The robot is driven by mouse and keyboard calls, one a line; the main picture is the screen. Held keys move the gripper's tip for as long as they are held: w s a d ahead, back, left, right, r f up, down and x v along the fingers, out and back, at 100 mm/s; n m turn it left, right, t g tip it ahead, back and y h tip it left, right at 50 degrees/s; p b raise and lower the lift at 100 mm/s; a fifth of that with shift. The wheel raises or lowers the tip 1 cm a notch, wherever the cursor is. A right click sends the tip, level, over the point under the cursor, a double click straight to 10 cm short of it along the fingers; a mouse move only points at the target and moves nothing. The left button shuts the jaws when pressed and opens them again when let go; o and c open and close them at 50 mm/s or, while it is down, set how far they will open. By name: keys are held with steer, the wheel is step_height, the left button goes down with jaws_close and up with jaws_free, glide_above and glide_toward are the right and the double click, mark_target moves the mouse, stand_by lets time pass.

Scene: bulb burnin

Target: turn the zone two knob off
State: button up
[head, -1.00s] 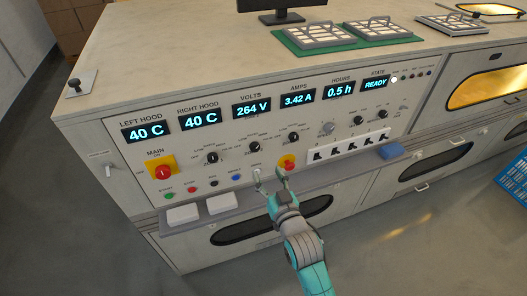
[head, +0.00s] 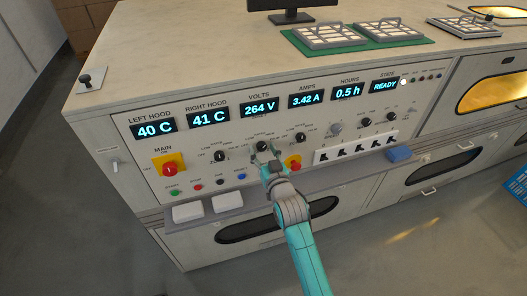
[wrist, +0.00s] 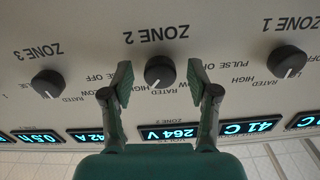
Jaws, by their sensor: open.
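The zone two knob (wrist: 159,72) is round and black with a pale pointer mark, under the "ZONE 2" label in the upside-down wrist view. The mark seems to point to the picture's lower left; I cannot tell the exact setting. My gripper (wrist: 159,82) is open, with one finger on each side of this knob and a gap showing on both sides. In the head view my gripper (head: 266,152) is at the panel and partly covers the zone two knob (head: 261,146).
The zone one knob (wrist: 287,61) and zone three knob (wrist: 47,83) flank it. In the head view a red main switch (head: 169,169), a red-yellow knob (head: 294,165) and black rocker switches (head: 344,151) are on the same panel. A ledge (head: 257,194) juts out below.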

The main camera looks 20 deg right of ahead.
steer(key=shift+c, duration=0.3)
jaws_close()
steer(key=shift+n, duration=0.4)
steer(key=n, duration=0.4)
steer(key=shift+d+n, duration=0.1)
steer(key=shift+n, duration=0.3)
steer(key=n, duration=1.2)
steer(key=shift+r+n, duration=0.1)
steer(key=shift+n, duration=0.3)
steer(key=n, duration=0.5)
steer(key=shift+n, duration=0.4)
